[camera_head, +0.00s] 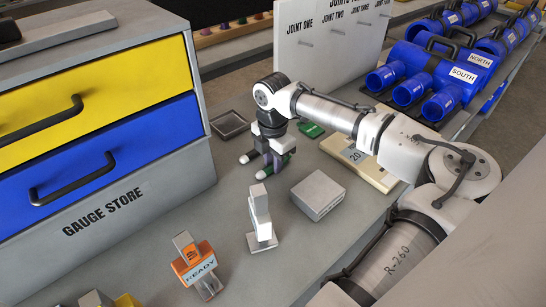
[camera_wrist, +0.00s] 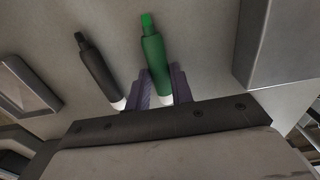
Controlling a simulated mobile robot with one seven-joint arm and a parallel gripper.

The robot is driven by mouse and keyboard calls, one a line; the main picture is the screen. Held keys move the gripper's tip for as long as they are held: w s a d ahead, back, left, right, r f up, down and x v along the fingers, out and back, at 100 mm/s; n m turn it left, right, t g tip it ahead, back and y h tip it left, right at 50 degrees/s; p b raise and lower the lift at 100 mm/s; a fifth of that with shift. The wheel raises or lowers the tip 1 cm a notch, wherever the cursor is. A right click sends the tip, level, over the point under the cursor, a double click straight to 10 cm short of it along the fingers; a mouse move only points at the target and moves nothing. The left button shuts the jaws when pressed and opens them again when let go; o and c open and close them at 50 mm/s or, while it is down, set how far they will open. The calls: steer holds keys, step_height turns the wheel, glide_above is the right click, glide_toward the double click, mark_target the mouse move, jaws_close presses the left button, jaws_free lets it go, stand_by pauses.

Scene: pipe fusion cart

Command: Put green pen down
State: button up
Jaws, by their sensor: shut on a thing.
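My gripper (camera_head: 270,158) is low over the grey bench top, in front of the drawer cabinet. In the wrist view its two purple fingers (camera_wrist: 162,82) are shut on a green pen (camera_wrist: 153,50), near the pen's white end. The pen's green tip points away from the gripper. A dark pen (camera_wrist: 98,70) with a white end lies beside it, to the left and roughly parallel. In the head view the gripper hides most of both pens. I cannot tell whether the green pen touches the bench.
A small dark tray (camera_head: 229,124) is behind the gripper. The yellow-and-blue drawer cabinet (camera_head: 105,205) is left. Blue pipe clamps (camera_head: 440,65) are at back right.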

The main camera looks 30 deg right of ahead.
mark_target(271, 164)
steer(key=shift+f, duration=0.15)
steer(key=o, duration=0.9)
steer(key=shift+o, duration=0.2)
steer(key=shift+f+b, duration=0.1)
steer(key=shift+b, duration=0.25)
steer(key=shift+f+b, duration=0.15)
steer(key=shift+b, duration=0.25)
step_height(271, 164, up, 14)
steer(key=b, duration=0.2)
steer(key=shift+w, duration=0.25)
